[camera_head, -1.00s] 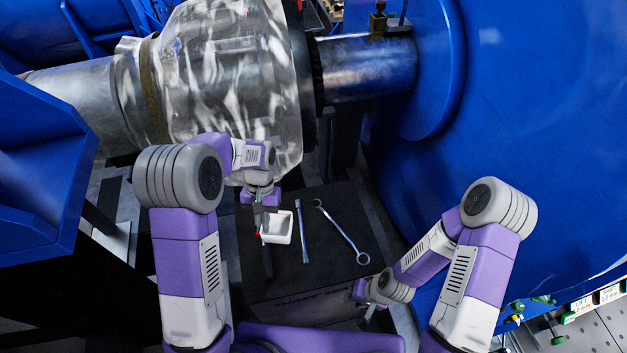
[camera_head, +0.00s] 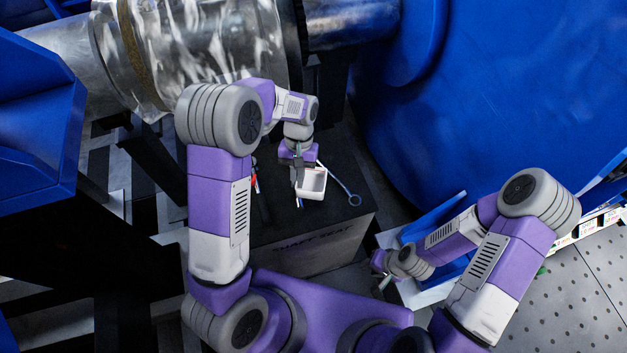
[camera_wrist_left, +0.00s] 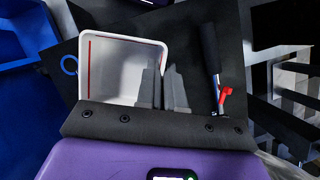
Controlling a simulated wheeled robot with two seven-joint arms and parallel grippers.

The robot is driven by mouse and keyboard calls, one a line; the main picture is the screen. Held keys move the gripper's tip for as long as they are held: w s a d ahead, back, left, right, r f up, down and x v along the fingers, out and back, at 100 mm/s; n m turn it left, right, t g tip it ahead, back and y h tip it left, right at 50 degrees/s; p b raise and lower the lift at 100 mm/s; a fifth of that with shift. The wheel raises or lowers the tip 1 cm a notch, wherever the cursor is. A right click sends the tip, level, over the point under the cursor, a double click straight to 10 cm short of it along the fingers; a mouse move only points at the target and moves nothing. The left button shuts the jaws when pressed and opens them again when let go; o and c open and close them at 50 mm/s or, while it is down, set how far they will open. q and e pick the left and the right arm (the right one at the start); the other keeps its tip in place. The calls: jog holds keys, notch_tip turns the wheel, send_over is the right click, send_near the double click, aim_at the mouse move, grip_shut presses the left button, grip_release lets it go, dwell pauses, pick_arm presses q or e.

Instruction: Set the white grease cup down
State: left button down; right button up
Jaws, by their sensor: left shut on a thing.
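The white grease cup (camera_head: 312,184) is an open, square-sided tub, over or on the dark block in the head view. My left gripper (camera_head: 298,174) is at the cup's left side, shut on its wall. In the left wrist view the cup (camera_wrist_left: 112,72) shows its empty-looking inside with a thin red line, and the gripper fingers (camera_wrist_left: 164,88) straddle its right wall. I cannot tell whether the cup's base touches the block. My right gripper (camera_head: 385,282) hangs low at the right, away from the cup; its fingers are too small to read.
The dark block (camera_head: 290,234) carries a ring-ended wrench (camera_head: 354,199), partly behind the cup, and a red-and-black tool (camera_wrist_left: 224,94) beside the gripper. A wrapped metal shaft (camera_head: 190,45) lies behind, and a large blue housing (camera_head: 480,90) stands at the right.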

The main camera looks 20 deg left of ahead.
aim_at(311, 183)
pick_arm(q)
jog(key=d+n, duration=0.1)
jog(key=n+b, duration=0.1)
jog(key=d+f+n+h, duration=0.1)
jog(key=shift+w+d+b, duration=0.25)
jog(key=shift+d+b, duration=0.05)
jog(key=shift+d+f+n+t+h+b, duration=0.15)
jog(key=shift+d+n+t+h+b, duration=0.35)
jog(key=shift+n, duration=0.5)
jog(key=f, duration=0.1)
jog(key=f+b, duration=0.1)
jog(key=f, duration=0.3)
jog(key=shift+d+f+b, duration=0.15)
jog(key=shift+d+b, duration=0.1)
jog(key=shift+b, duration=0.1)
jog(key=shift+f+b, duration=0.65)
jog(key=shift+f, duration=1.4)
jog(key=shift+f, duration=0.15)
jog(key=c, duration=1.3)
grip_release()
jog(key=shift+o, duration=0.2)
